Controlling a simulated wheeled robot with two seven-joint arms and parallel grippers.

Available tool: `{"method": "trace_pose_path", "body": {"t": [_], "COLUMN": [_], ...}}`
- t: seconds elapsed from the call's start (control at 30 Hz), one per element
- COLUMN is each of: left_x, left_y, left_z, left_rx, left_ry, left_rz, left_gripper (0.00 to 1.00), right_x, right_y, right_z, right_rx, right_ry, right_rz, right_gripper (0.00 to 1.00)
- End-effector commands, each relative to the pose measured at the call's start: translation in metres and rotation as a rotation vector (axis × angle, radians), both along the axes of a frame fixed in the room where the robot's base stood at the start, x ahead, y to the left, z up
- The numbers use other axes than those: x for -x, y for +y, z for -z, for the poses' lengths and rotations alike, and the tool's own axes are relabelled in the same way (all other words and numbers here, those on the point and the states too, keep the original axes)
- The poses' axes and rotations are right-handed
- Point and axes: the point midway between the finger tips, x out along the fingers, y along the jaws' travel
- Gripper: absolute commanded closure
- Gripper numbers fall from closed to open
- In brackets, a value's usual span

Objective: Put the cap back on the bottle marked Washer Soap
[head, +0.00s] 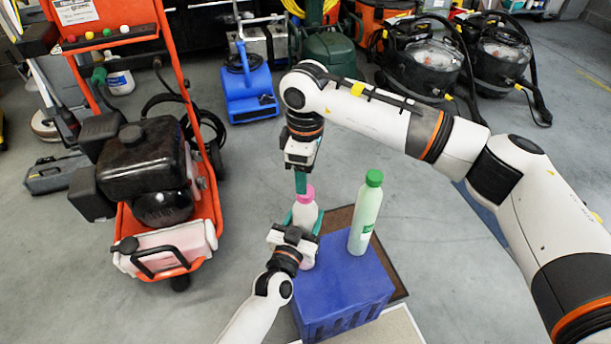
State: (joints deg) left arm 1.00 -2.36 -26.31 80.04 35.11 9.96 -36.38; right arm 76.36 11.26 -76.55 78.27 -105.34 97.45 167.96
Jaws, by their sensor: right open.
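A pale bottle (305,217) with a pink cap (306,194) at its top stands upright at the blue crate's left side. My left gripper (305,220) has its teal fingers on both sides of this bottle's body, apparently closed on it. My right gripper (301,185) points down at the pink cap, its teal fingers open; I cannot tell whether they touch the cap. A taller pale green bottle (363,220) with a green cap (374,177) stands upright to the right. No label is readable as Washer Soap.
The blue crate (345,285) is under the bottles, with a brown mat (398,284) around it. An orange pressure washer (204,195) stands at left. A blue machine (248,95) and black vacuums (422,68) stand behind. The grey floor right of the crate is mostly clear.

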Motion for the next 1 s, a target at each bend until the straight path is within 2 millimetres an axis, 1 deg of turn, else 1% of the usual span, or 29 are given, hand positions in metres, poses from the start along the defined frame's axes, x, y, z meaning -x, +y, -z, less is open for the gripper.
{"method": "trace_pose_path", "body": {"t": [0.1,0.13,0.23,0.37,0.47,0.57,1.0], "left_x": [0.000,0.000,0.000,0.000,0.000,0.000,0.000], "left_y": [0.000,0.000,0.000,0.000,0.000,0.000,0.000], "left_z": [0.001,0.001,0.001,0.001,0.000,0.000,0.000], "left_rx": [0.000,0.000,0.000,0.000,0.000,0.000,0.000], "left_ry": [0.001,0.001,0.001,0.001,0.001,0.001,0.001], "left_rz": [0.000,0.000,0.000,0.000,0.000,0.000,0.000], "left_gripper": [1.00,1.00,1.00,1.00,1.00,1.00,1.00], "right_x": [0.000,0.000,0.000,0.000,0.000,-0.001,-0.001], "right_y": [0.000,0.000,0.000,0.000,0.000,0.000,0.000], "right_z": [0.000,0.001,0.000,0.000,-0.001,-0.003,-0.010], "right_rx": [0.000,0.000,0.000,0.000,0.000,0.000,0.001], "right_ry": [0.000,0.000,0.000,-0.001,-0.001,-0.002,-0.002], "right_rz": [0.000,0.000,-0.015,-0.114,-0.267,-0.464,-1.373], "right_gripper": [0.43,0.46,0.46,0.46,0.46,0.46,0.46]}}
